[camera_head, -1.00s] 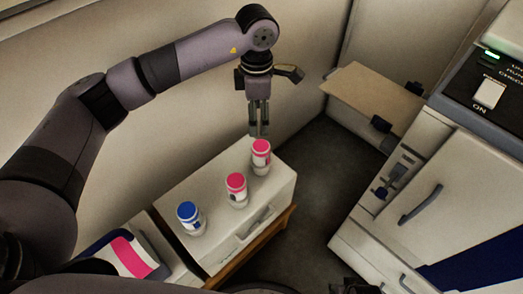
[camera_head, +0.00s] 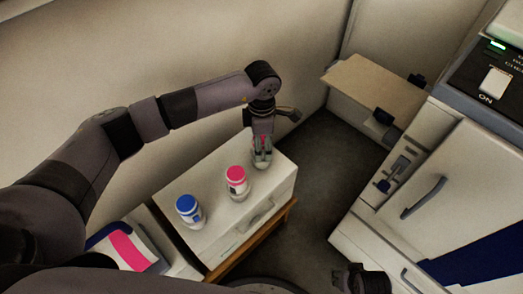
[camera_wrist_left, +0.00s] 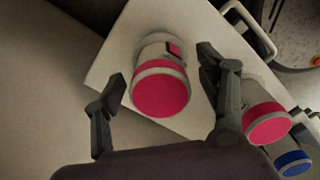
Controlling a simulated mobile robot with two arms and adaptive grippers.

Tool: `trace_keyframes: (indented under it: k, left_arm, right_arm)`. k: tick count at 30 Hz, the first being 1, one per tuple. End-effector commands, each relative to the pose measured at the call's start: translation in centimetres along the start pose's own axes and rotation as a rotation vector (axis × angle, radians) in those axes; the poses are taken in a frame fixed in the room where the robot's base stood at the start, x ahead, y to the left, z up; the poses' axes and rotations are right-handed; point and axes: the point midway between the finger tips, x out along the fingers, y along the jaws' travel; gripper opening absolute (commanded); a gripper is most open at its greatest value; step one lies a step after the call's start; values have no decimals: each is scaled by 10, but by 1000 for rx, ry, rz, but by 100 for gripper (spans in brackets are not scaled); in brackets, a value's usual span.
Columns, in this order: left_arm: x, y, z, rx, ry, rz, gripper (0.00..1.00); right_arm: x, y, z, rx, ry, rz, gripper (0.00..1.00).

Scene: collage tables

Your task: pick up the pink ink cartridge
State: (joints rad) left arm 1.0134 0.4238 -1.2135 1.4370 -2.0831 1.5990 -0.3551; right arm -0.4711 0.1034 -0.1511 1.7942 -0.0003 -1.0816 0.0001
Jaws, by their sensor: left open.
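My left gripper (camera_head: 262,158) points down over the far pink ink cartridge at the right end of the white cabinet top, and its fingers hide most of that cartridge in the head view. In the left wrist view this cartridge (camera_wrist_left: 160,92), white with a pink lid, stands upright between the two open fingers, with a gap on each side. A second pink-lidded cartridge (camera_head: 237,182) stands nearer the middle of the top; it also shows in the wrist view (camera_wrist_left: 265,120) beyond the right finger. My right gripper (camera_head: 358,281) shows partly at the bottom edge; its jaws are unclear.
A blue-lidded cartridge (camera_head: 189,210) stands at the left on the white cabinet (camera_head: 205,240). A pink-striped item (camera_head: 130,248) lies further left. A large machine (camera_head: 460,190) with an ON switch and a tan shelf (camera_head: 372,88) stand at the right. Dark floor lies between.

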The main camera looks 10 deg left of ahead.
Motion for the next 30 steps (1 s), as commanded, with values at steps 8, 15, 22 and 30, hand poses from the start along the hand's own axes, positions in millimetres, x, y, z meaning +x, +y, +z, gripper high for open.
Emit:
trace_keyframes:
  k: [8, 15, 22, 30]
  left_arm:
    - [4, 0, 0, 0, 0, 1, 64]
    - [4, 0, 0, 0, 0, 1, 48]
    - [4, 0, 0, 0, 0, 1, 33]
    - [4, 0, 0, 0, 0, 1, 15]
  right_arm:
    - [-5, -1, 3, 1, -2, -1, 38]
    - [-3, 0, 6, 1, -9, 0, 38]
    - [-3, 1, 4, 1, -5, 1, 38]
    - [-3, 2, 0, 1, 2, 2, 38]
